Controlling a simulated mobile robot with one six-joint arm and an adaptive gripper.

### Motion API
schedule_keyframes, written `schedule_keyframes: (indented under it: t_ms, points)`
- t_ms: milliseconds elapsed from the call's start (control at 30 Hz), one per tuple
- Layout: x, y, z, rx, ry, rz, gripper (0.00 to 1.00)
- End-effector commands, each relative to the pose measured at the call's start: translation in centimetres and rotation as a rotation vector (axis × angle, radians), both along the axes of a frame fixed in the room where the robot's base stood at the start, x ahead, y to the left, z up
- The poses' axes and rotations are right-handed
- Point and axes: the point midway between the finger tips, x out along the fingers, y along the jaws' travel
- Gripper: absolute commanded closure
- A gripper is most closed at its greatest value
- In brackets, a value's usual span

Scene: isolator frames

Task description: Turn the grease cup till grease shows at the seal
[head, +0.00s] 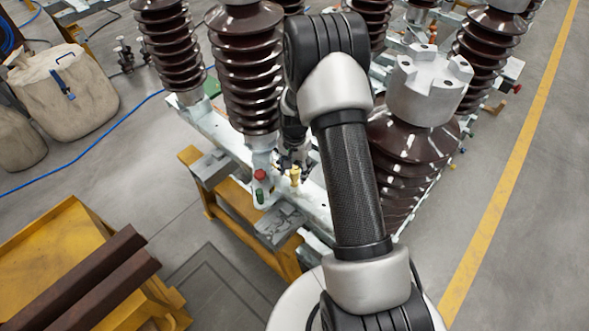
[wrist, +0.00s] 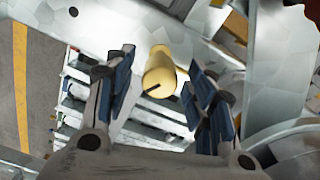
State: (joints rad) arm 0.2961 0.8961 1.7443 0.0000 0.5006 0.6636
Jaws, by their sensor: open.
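The grease cup (wrist: 158,72) is a small yellow, rounded part with a dark pin sticking out of its side. In the wrist view it lies beyond and between the two fingers of my open gripper (wrist: 160,95), apart from both. In the head view the yellow grease cup (head: 295,175) shows low on the pale metal frame, just left of my arm. My gripper (head: 291,158) is partly hidden there behind my arm and hard to make out. I cannot make out the seal or any grease.
Brown ribbed insulators (head: 246,75) stand on the frame around my arm. A red button (head: 260,174) sits left of the cup. A yellow stand (head: 237,222) supports the frame. Yellow trestles with brown bars (head: 95,280) stand at lower left. Grey floor is free at right.

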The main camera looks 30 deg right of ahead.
Motion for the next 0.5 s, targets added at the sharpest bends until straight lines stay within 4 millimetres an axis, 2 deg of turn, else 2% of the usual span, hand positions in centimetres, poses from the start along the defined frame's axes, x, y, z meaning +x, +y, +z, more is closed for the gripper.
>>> schedule_keyframes:
  t_ms: [133, 233, 500]
  points:
    - [0.0, 0.0, 0.2, 0.000, 0.000, 0.000, 0.50]
    - [0.0, 0.0, 1.2, 0.000, -0.001, 0.000, 0.50]
    - [0.1, 0.0, 6.8, -0.002, -0.005, 0.000, 0.50]
